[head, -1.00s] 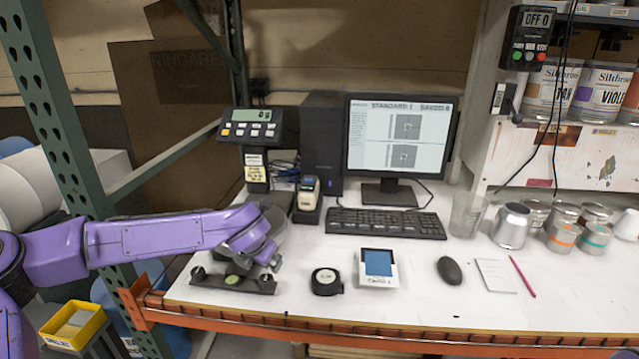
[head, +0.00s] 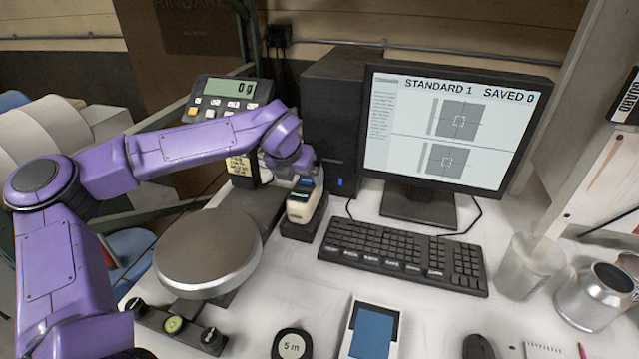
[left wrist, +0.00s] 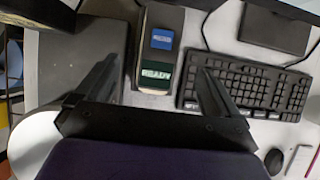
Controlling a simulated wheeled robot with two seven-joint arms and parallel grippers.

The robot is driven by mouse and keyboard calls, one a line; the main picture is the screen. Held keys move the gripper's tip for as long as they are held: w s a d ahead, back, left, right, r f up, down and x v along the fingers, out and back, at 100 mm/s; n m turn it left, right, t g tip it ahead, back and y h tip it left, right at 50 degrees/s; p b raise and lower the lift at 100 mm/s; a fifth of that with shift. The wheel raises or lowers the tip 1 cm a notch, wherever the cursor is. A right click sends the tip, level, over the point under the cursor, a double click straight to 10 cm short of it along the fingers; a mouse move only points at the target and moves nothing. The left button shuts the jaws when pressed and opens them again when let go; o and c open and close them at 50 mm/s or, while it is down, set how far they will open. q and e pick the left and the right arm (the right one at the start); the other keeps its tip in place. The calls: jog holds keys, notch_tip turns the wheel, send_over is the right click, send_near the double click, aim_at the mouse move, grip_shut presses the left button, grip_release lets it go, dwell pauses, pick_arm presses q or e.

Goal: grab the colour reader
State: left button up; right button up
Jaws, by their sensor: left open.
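The colour reader (head: 304,202) is a small cream handheld device with a blue button and a dark screen. It stands in a black dock (head: 300,229) between the scale and the keyboard. In the left wrist view the colour reader (left wrist: 158,50) shows its screen reading READY. My left gripper (head: 300,172) is at the reader's top, partly hidden by my purple wrist in the head view. In the left wrist view my left gripper (left wrist: 155,75) is open, with one finger on each side of the reader. Contact cannot be told. My right gripper is not in view.
A scale with a round pan (head: 208,254) stands left of the dock. The keyboard (head: 402,256), monitor (head: 452,130) and black computer tower (head: 338,120) are close to the right and behind. A clear beaker (head: 528,265) and metal can (head: 596,297) stand at right.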

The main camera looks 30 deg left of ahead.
aim_at(305, 186)
pick_arm(q)
jog(key=b+x, duration=0.3)
jog(key=x, duration=0.1)
jog(key=shift+d+f, duration=0.1)
jog(key=b+x, duration=0.3)
jog(key=x, duration=0.3)
jog(key=shift+w, duration=0.2)
